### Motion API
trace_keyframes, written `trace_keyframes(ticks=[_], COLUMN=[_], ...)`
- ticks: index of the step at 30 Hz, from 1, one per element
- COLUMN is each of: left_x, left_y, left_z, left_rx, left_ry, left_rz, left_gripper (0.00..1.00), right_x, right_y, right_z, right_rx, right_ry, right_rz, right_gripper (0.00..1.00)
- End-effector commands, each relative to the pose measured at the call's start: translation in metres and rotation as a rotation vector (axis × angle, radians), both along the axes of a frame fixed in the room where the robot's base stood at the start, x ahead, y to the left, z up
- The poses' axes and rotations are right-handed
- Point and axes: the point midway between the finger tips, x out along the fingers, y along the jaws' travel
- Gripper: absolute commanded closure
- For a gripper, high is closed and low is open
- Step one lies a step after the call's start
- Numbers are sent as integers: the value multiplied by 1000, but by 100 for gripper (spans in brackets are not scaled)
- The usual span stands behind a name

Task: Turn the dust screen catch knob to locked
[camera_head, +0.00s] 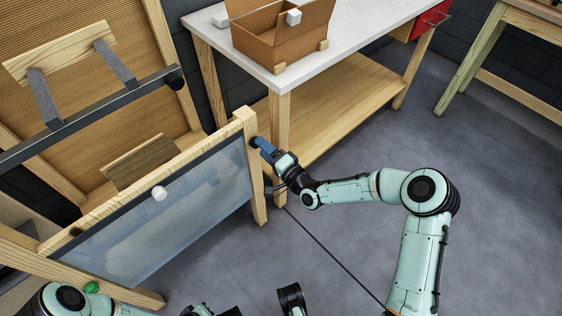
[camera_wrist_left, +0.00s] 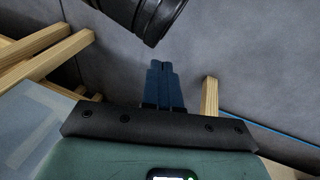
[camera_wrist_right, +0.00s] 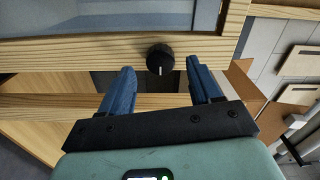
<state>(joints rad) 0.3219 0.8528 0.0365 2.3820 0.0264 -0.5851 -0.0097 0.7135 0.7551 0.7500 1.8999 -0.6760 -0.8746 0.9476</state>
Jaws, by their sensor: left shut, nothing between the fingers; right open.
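The dust screen (camera_head: 165,220) is a grey see-through panel in a pale wooden frame. Its black catch knob (camera_wrist_right: 160,58) is on the frame's wooden rail, with a white mark pointing down in the right wrist view. In the head view the knob (camera_head: 254,142) is at the right post, partly hidden by my right gripper (camera_head: 265,149). The blue fingers of my right gripper (camera_wrist_right: 160,70) are open, one on each side of the knob, apart from it in the picture. My left gripper (camera_wrist_left: 163,76) is shut and empty above the grey floor.
A white-topped table (camera_head: 345,45) stands behind the right post, holding an open cardboard box (camera_head: 270,45). A wooden bench (camera_head: 482,60) is at the far right. The floor (camera_head: 510,190) at right is clear.

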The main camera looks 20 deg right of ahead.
Motion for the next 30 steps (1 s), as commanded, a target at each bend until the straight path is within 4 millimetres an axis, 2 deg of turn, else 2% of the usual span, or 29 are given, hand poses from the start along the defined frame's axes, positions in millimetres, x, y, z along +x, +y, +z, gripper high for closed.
trace_keyframes(ticks=[9,15,21,30], left_x=[-25,-35,-39,-38], left_y=[-13,-18,-20,-20], left_z=[20,26,27,27], left_rx=[-33,-45,-50,-50], left_ry=[65,91,101,101], left_rz=[-28,-38,-42,-42], left_gripper=[100,100,100,100], right_x=[-68,-98,-108,-108], right_y=[-26,-36,-39,-39], right_z=[2,1,1,1], right_rx=[-1,-1,1,0], right_ry=[2,2,0,-1], right_rz=[-3,0,0,0], right_gripper=[37,37,37,37])
